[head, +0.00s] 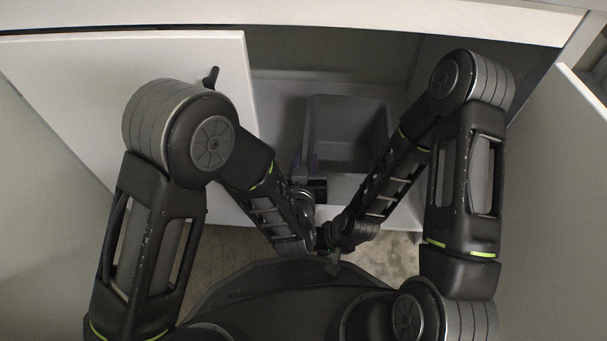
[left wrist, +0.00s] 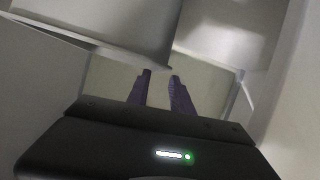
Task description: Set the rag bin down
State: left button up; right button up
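The rag bin (head: 350,122) is a grey open-topped box. In the head view it stands upright inside the white cabinet, and its inside looks empty. In the left wrist view a grey box that looks like the bin (left wrist: 125,28) fills the upper left, its lower corner close to the fingertips. My left gripper (head: 304,160) is at the bin's near left side; its purple fingers (left wrist: 159,75) are apart with nothing visibly gripped between them. I cannot tell whether they touch the bin. My right gripper (head: 332,264) is low, near my base, and its fingers are too hidden to read.
A white cabinet door (head: 60,90) stands open at the left and another white panel (head: 555,150) is at the right. A pale countertop (head: 300,12) runs across the top. The cabinet floor (head: 280,105) left of the bin is clear.

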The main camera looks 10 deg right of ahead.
pick_arm(q)
jog(key=s, duration=0.2)
jog(key=s+a, duration=0.1)
jog(key=s, duration=0.1)
jog(key=shift+s+a, duration=0.1)
pick_arm(e)
jog(key=shift+f, duration=0.1)
dwell(0.4)
